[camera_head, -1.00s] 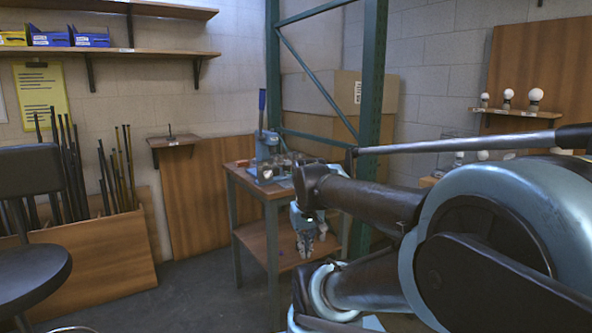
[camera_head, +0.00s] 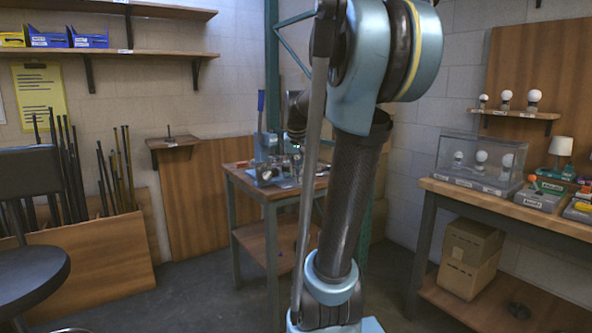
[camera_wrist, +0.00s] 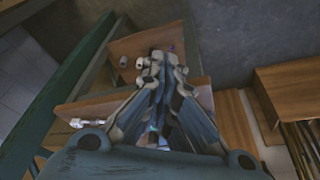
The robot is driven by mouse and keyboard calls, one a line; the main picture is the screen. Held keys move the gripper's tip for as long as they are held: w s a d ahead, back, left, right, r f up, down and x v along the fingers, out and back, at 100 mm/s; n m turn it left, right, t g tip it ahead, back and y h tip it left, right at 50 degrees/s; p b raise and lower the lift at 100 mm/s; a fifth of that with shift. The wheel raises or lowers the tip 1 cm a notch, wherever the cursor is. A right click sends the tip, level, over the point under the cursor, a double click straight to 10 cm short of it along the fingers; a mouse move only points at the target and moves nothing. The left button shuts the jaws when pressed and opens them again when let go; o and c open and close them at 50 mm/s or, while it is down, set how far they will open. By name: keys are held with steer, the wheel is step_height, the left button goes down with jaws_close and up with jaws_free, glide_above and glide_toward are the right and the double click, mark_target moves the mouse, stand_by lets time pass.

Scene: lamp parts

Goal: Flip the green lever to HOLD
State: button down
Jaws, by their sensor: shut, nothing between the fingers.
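My gripper (camera_wrist: 160,60) is shut and empty in the wrist view, its fingertips over a small wooden table with a lower shelf. On the right workbench (camera_head: 470,197) stand small labelled grey boxes. I cannot tell which of these is the green lever, and the labels, including any HOLD mark, are too small to read. My gripper is far from them.
A blue-handled press (camera_head: 264,145) stands on the small table. A stool (camera_head: 30,265) is at left. Floor between the tables is open.

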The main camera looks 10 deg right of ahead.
steer(key=w+d+r, duration=0.1)
steer(key=w+d, duration=0.1)
steer(key=w, duration=0.7)
steer(key=w+d+r+m, duration=0.1)
steer(key=w+d+r, duration=0.1)
steer(key=w, duration=0.7)
steer(key=w+d+r+m, duration=0.1)
steer(key=w+d+r, duration=0.1)
steer(key=w, duration=0.8)
steer(key=shift+t+h, duration=0.3)
steer(key=shift+h, duration=0.1)
steer(key=shift+w+f, duration=0.15)
steer(key=shift+f, duration=0.05)
steer(key=x, duration=0.9)
steer(key=shift+d+f, duration=0.1)
steer(key=shift+f, duration=0.35)
steer(key=shift+s+a+f, duration=0.15)
steer(key=shift+s+a, duration=0.25)
steer(key=shift+s, duration=0.45)
steer(key=shift+s+a+f, duration=0.1)
steer(key=shift+s+a, duration=0.25)
steer(key=shift+s, duration=0.5)
